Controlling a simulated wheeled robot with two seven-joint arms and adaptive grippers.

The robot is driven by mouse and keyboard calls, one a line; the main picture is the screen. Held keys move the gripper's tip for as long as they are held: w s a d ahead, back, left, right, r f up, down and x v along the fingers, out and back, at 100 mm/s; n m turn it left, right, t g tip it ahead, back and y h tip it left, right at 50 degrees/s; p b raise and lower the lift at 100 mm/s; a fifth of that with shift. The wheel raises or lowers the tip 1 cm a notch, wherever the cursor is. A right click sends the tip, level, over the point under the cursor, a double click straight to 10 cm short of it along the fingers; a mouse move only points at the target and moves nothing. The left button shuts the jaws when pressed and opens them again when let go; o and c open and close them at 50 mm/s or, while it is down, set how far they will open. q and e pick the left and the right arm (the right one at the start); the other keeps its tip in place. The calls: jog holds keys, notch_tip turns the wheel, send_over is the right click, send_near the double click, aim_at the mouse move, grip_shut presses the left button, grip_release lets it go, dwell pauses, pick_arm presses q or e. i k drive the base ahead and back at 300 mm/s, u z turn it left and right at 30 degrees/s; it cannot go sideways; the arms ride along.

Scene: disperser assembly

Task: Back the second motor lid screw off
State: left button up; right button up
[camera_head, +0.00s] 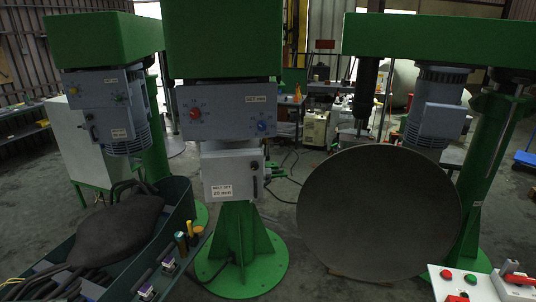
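Neither of my grippers shows in the head view. Grey motors hang under the green machine arms: one with a ribbed side (122,146) at the left, and one (437,112) at the right. I cannot make out any lid screw on either; they are too small or hidden.
A large dark round disc (378,213) stands upright at right of centre. A green tray (187,205) at lower left holds a dark lumpy object (115,230) and several small tools. A white button panel (465,287) is at lower right. Some floor between the columns is clear.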

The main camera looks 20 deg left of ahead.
aim_at(253, 165)
jog(key=i, duration=0.4)
jog(key=u, duration=1.75)
jog(key=i, duration=0.5)
jog(key=z, duration=0.1)
